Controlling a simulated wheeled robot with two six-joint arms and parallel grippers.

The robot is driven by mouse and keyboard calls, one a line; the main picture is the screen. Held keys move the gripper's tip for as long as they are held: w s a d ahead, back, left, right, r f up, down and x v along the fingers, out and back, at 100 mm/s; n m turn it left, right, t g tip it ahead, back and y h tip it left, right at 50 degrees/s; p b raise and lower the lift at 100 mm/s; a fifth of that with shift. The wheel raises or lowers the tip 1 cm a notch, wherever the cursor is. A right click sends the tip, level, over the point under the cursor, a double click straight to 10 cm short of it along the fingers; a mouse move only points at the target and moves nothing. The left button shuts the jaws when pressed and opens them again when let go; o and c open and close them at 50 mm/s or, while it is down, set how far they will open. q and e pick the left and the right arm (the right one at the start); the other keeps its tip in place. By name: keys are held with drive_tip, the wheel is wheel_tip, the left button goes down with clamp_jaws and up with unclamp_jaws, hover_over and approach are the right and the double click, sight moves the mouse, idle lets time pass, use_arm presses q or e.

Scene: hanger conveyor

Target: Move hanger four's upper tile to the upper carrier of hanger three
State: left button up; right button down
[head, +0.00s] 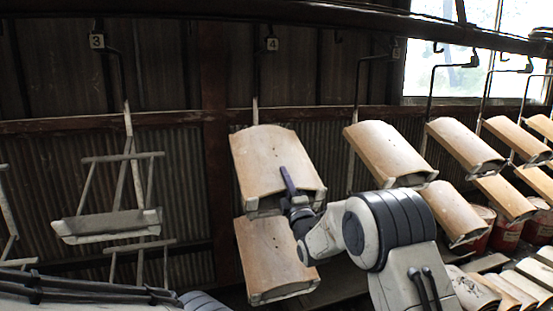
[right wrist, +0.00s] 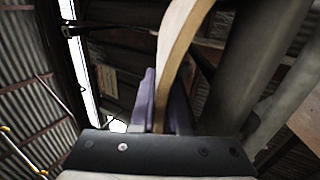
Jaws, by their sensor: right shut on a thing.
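Hanger four's upper tile (head: 270,158) is a curved tan tile in the upper carrier under the "4" tag (head: 272,44). My right gripper (head: 289,184) is at its lower right part, one purple finger lying over its top face. In the right wrist view the purple fingers (right wrist: 158,105) are shut on the tile's curved edge (right wrist: 178,50). Hanger three (head: 127,130), under the "3" tag (head: 97,41), hangs to the left. Its upper carrier (head: 108,225) is an empty frame with a pale front ledge. My left gripper is not in view.
Hanger four's lower tile (head: 268,255) hangs just below the upper one. More tile-loaded hangers (head: 388,152) line up to the right. Red buckets (head: 507,235) and stacked tiles stand at lower right. A ribbed wall (head: 180,180) is behind. Free space lies between hangers three and four.

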drive_tip(key=shift+s+d+r, duration=0.1)
drive_tip(key=shift+r, duration=0.45)
drive_tip(key=shift+s+d+r+p, duration=0.15)
drive_tip(key=shift+s+r, duration=0.2)
drive_tip(key=shift+r, duration=0.35)
drive_tip(key=shift+s+d+r+p, duration=0.1)
drive_tip(key=shift+s+r, duration=0.25)
drive_tip(key=shift+r, duration=0.3)
drive_tip(key=shift+s+d+r+p, duration=0.15)
drive_tip(key=shift+s+r, duration=0.2)
drive_tip(key=shift+r, duration=0.35)
